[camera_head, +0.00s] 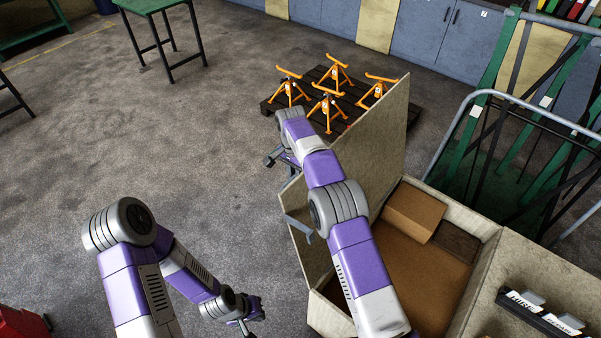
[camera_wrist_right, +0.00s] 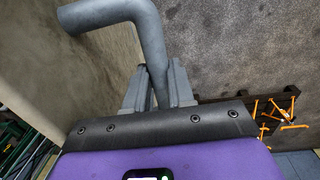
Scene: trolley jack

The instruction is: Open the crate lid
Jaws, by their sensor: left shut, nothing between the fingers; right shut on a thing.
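The crate (camera_head: 488,268) stands at the right in the head view. Its beige lid (camera_head: 385,120) stands steeply raised along the crate's left side, and the inside is open to view. My right arm crosses in front of the lid. My right gripper (camera_head: 283,158) is at the lid's far-left side, partly hidden by its own wrist. In the right wrist view, its fingers (camera_wrist_right: 158,88) are shut on a grey bent bar handle (camera_wrist_right: 147,40), beside a beige panel. My left gripper (camera_head: 246,322) is shut and empty, low over the floor left of the crate.
A cardboard box (camera_head: 413,210) lies inside the crate. Orange stands (camera_head: 328,103) sit on a dark pallet (camera_head: 308,86) behind the lid. A green rack with a grey rail (camera_head: 487,98) stands at the right. A green table (camera_head: 150,5) is at the back left.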

